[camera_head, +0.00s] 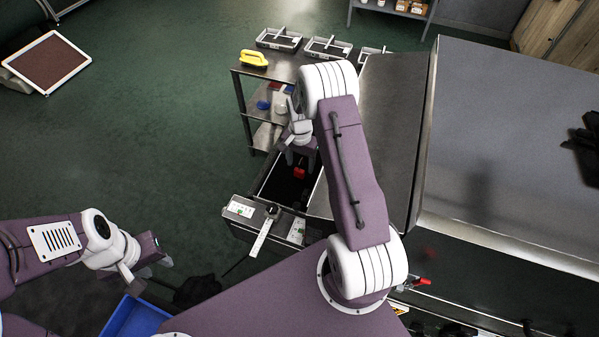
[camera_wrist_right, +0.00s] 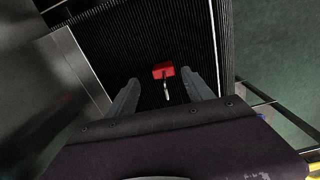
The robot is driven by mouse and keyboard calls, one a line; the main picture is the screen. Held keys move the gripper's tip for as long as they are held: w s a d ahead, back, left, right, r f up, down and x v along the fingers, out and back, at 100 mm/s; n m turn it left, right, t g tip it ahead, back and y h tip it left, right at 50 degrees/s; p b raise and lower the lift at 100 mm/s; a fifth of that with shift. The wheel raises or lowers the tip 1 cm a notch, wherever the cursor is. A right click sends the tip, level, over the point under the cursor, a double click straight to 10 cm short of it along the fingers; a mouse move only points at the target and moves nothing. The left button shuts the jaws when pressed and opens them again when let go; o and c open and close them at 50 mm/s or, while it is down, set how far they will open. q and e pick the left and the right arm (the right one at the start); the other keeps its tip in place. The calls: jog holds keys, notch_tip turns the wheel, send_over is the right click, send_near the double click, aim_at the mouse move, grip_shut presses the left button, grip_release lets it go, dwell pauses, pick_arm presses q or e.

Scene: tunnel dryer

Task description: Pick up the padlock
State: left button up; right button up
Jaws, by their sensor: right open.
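My right gripper (camera_head: 301,157) is open and empty, reaching down over the drawer. In its wrist view the two fingers (camera_wrist_right: 160,77) stand apart on either side of the padlock, not visibly touching it. My left gripper (camera_head: 148,274) is off to the lower left, far from the drawer, with its fingers apart and nothing visible between them.
A large metal machine (camera_head: 510,130) fills the right side. A blue bin (camera_head: 135,318) sits below my left gripper. Green floor at left is open.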

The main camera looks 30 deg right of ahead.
aim_at(299, 170)
jog(key=f, duration=0.3)
jog(key=f+p, duration=0.1)
jog(key=f, duration=0.1)
jog(key=shift+w+f, duration=0.2)
jog(key=shift+w, duration=0.15)
grip_shut()
notch_tip(299, 170, up, 10)
jog(key=shift+r+b, duration=0.1)
jog(key=shift+b, duration=0.4)
